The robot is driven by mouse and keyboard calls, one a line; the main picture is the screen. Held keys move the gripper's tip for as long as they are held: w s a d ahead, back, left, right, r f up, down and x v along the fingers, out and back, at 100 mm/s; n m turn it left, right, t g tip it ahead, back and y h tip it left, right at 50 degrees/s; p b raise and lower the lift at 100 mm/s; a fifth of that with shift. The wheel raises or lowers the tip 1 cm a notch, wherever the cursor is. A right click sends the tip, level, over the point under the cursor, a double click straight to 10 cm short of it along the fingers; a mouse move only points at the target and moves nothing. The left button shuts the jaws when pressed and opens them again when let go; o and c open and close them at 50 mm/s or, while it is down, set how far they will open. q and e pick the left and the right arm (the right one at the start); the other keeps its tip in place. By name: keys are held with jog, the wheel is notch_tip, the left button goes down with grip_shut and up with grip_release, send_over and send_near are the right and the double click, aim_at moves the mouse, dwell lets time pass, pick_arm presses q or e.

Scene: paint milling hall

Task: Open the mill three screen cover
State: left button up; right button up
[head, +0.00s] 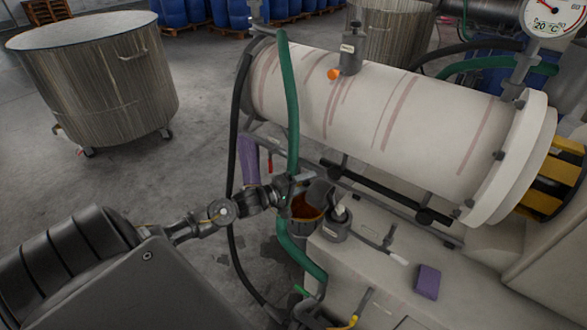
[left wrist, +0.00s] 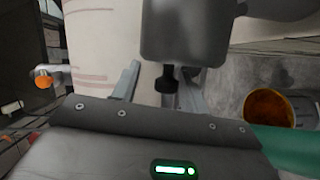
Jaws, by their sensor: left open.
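Mill three is probably the white, red-streaked drum (head: 400,115) lying on its side; it also shows in the left wrist view (left wrist: 92,35). My left gripper (head: 297,186) is open beside the drum's near left end, close to a grey housing (head: 320,193) that may be the screen cover. In the left wrist view, a grey box-like part (left wrist: 185,35) with a black knob (left wrist: 166,78) lies ahead of my open fingers (left wrist: 160,90). The knob appears between the fingers; contact cannot be told. My right gripper is not in view.
An orange-brown stained bucket (head: 306,208) sits just below the gripper. A green hose (head: 289,110) passes close by the wrist. A grey valve box (head: 337,229) and purple block (head: 427,281) are on the pale base. A steel vat (head: 95,85) stands left, with open floor nearby.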

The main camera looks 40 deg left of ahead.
pick_arm(q)
jog(key=b+v, duration=0.1)
jog(key=v, duration=0.9)
jog(key=shift+b, duration=0.4)
